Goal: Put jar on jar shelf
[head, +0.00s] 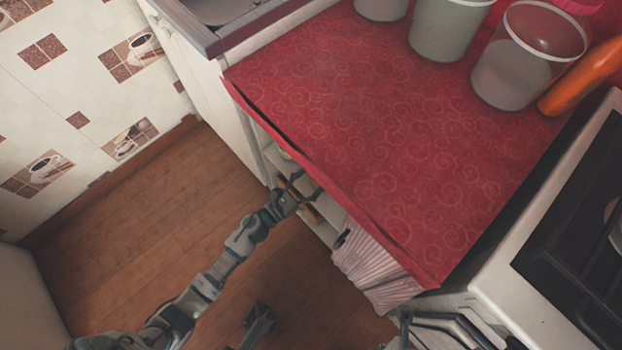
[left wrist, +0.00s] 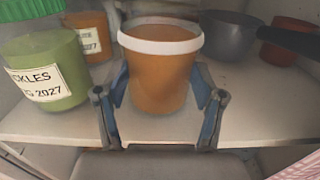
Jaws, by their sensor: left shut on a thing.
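An orange jar (left wrist: 158,75) with a white rim is upright between the fingers of my left gripper (left wrist: 160,108) in the left wrist view. The gripper is shut on it from both sides. The jar is at a pale shelf (left wrist: 50,125); whether its base touches the board I cannot tell. In the head view my left gripper (head: 294,188) reaches under the red counter's edge into the open shelves (head: 326,232), and the counter hides most of what is inside.
A green pickles jar (left wrist: 45,75) and an orange labelled jar (left wrist: 90,38) stand left on the shelf. A grey pan (left wrist: 230,35) and a reddish pot (left wrist: 290,40) stand right. A striped cloth (head: 372,265) hangs beside the shelves. The red counter (head: 380,140) overhangs them.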

